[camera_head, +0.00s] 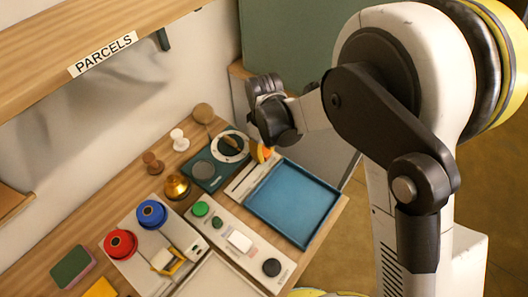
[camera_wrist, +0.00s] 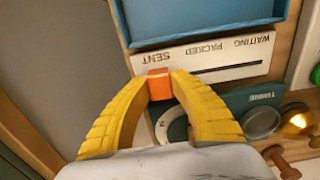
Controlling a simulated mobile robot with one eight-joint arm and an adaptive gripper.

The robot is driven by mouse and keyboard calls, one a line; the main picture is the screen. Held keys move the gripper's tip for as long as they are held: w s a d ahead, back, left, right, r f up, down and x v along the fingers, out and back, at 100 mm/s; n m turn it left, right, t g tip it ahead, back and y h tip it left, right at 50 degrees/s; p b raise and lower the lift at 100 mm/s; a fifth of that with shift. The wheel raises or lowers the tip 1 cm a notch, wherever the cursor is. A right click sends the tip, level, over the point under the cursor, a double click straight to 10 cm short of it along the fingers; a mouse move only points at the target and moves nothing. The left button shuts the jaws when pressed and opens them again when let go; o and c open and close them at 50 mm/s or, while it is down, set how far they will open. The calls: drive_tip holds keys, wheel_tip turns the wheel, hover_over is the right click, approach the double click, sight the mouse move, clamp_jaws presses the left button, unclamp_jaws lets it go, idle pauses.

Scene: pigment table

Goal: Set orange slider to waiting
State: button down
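The orange slider (camera_wrist: 159,85) is at the SENT end of its white panel (camera_wrist: 205,52), at the left in the wrist view, where the printed words appear upside down. The slot runs right, past PACKED to WAITING. My gripper's yellow fingertips (camera_wrist: 160,80) stand on both sides of the slider and appear to touch it, so the gripper looks shut on it. In the head view, the slider (camera_head: 266,152) shows small beside a yellow fingertip. The panel (camera_head: 242,181) lies between the blue tray and the green dial plate, partly hidden by my gripper.
A blue tray (camera_head: 328,204) borders the panel on one side, a dark green dial plate (camera_head: 207,184) on the other. A brass knob (camera_head: 176,186) and brown and white pegs stand nearby. A control strip with a green button (camera_head: 200,209) lies in front.

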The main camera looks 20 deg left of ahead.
sight(235, 188)
drive_tip(key=shift+s, duration=0.1)
drive_tip(key=s+a, duration=0.1)
drive_tip(key=s, duration=0.3)
drive_tip(key=s+a, duration=0.1)
drive_tip(key=s, duration=0.3)
drive_tip(key=s+a+b, duration=0.1)
drive_tip(key=s, duration=0.3)
drive_tip(key=shift+s+a+f, duration=0.1)
drive_tip(key=shift+s+a, duration=0.2)
drive_tip(key=shift+a, duration=0.05)
drive_tip(key=c, duration=1.1)
unclamp_jaws()
drive_tip(key=shift+s, duration=0.15)
drive_tip(key=shift+c, duration=0.2)
wheel_tip(235, 188, up, 12)
drive_tip(key=shift+a, duration=0.1)
